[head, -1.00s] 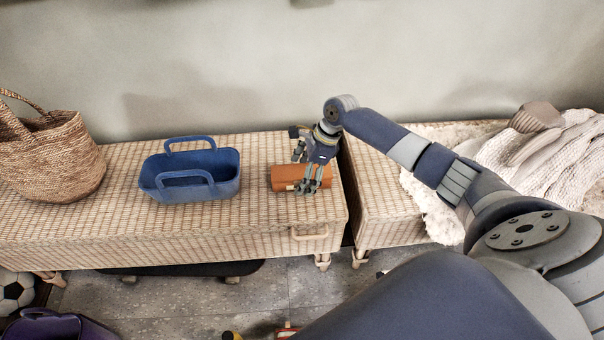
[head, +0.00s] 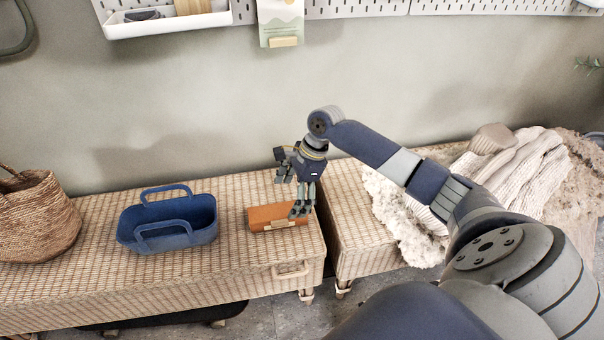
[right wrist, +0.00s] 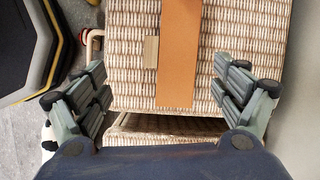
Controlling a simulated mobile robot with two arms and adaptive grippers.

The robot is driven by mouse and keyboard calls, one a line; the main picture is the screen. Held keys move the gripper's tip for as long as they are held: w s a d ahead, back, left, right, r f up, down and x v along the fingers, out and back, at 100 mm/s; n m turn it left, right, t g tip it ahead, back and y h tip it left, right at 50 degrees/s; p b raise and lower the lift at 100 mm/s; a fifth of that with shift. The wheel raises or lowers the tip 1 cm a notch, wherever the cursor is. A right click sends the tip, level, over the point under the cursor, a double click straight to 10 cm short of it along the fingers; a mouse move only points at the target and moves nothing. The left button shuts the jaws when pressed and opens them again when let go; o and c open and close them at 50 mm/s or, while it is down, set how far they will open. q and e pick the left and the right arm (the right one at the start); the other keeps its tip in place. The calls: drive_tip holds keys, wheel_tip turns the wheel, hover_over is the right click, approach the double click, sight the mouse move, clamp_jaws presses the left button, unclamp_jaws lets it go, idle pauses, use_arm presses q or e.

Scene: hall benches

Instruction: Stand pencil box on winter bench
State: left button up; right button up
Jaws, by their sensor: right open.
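The pencil box (head: 266,217), orange-brown with a pale clasp, lies on the left wicker bench (head: 90,275) near its right end. It also shows in the right wrist view (right wrist: 180,50), with its tan clasp beside it. My right gripper (head: 293,196) is open at the box's right end, and one finger covers part of the box. In the right wrist view, the spread fingers (right wrist: 160,95) stand on either side of the box's line, apart from it. The right wicker bench (head: 357,249) bears a white knit blanket (head: 515,175) and a beanie (head: 492,138). My left gripper is out of view.
A blue handled basket (head: 170,222) stands left of the box, and a woven bag (head: 35,220) at the far left. A narrow gap parts the two benches. The right bench's left end is bare. A wall pegboard (head: 350,8) is above.

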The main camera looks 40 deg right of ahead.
drive_tip(key=s+a+f+n, duration=0.4)
drive_tip(key=a+f, duration=0.1)
drive_tip(key=s+a+f+n, duration=0.1)
drive_tip(key=a+f+n, duration=0.1)
drive_tip(key=shift+s+a+f+n, duration=0.2)
drive_tip(key=shift+s+a+n, duration=0.1)
drive_tip(key=shift+s+n, duration=0.1)
drive_tip(key=s+a+f+n, duration=0.4)
drive_tip(key=s+a+n, duration=0.2)
drive_tip(key=s+n, duration=0.2)
drive_tip(key=s+r+n+t+h, duration=0.1)
drive_tip(key=s+n+h, duration=0.2)
drive_tip(key=s+n, duration=0.5)
drive_tip(key=s, duration=0.3)
drive_tip(key=shift+d+r+n+t+h, duration=0.15)
drive_tip(key=shift+d+n+t+h, duration=0.05)
drive_tip(key=shift+n+t+h, duration=0.1)
drive_tip(key=shift+w, duration=0.1)
